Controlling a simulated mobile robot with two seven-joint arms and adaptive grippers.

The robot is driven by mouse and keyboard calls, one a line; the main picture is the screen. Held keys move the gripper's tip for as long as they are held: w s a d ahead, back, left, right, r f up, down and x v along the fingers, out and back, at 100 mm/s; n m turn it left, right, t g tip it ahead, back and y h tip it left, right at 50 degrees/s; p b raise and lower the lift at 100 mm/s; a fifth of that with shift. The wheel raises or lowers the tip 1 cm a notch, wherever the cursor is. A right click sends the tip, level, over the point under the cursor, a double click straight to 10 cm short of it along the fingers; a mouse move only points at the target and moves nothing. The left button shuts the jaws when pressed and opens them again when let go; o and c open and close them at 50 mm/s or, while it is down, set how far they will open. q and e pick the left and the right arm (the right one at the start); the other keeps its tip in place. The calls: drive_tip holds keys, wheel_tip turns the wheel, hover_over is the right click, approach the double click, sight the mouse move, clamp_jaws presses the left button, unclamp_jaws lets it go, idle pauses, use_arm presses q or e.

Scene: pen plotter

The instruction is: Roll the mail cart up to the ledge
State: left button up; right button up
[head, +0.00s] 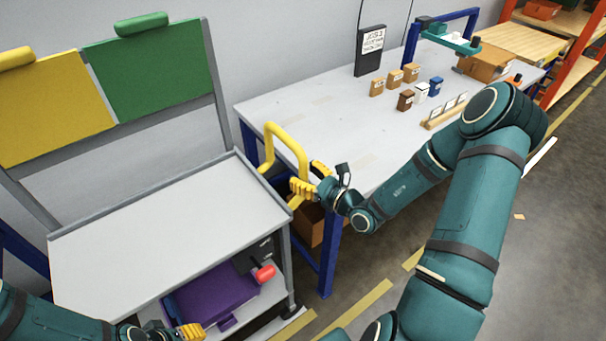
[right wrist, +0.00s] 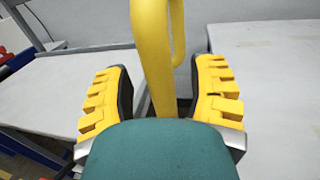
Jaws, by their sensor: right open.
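The mail cart has a grey top (head: 150,240), a lower shelf and a yellow loop handle (head: 272,150) at its right end. My right gripper (head: 312,179) is open at the handle's near side. In the right wrist view the yellow handle (right wrist: 155,60) stands between the two spread fingers, with a gap visible on the right. My left gripper (head: 190,332) is at the bottom left, low by the cart's front; only part of it shows, so its opening is unclear. No part is clearly marked as the ledge; a grey workbench (head: 275,112) stands right behind the cart's handle end.
A purple bin (head: 215,290) and a red-ended item (head: 264,274) lie on the cart's lower shelf. Small boxes (head: 406,100) and a black sign (head: 370,52) stand on the bench. Yellow and green panels (head: 155,70) rise behind the cart. Open floor (head: 540,270) lies at right.

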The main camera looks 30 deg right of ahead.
drive_tip(key=shift+w+a, duration=0.15)
drive_tip(key=shift+w, duration=0.25)
clamp_jaws()
